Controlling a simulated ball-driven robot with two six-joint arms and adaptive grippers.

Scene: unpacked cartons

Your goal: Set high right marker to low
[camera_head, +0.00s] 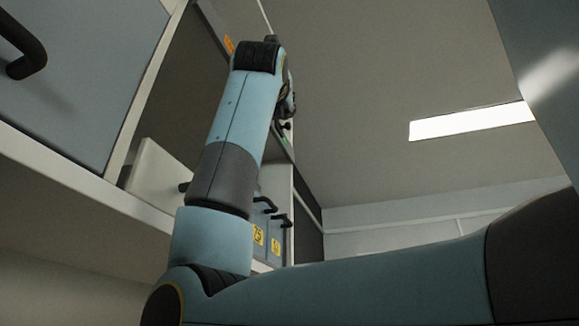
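A small orange marker (229,44) shows on the edge of the upper cabinet, just left of my raised arm. A small green patch (285,141) shows on the same edge lower down, right of the arm; I cannot tell whether it is a marker too. My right arm comes in from the right and rises to the cabinet. Its gripper (288,108) is mostly hidden behind the wrist, with only dark parts showing near the edge. I cannot tell its finger opening or whether it touches anything. My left gripper is not in view.
A grey-blue door (85,75) with a black handle (24,50) is at upper left. Below the raised wrist are drawer-like fronts with yellow labels (258,235) and black handles (280,219). A white panel (158,172) stands on the shelf. The ceiling side at right is open.

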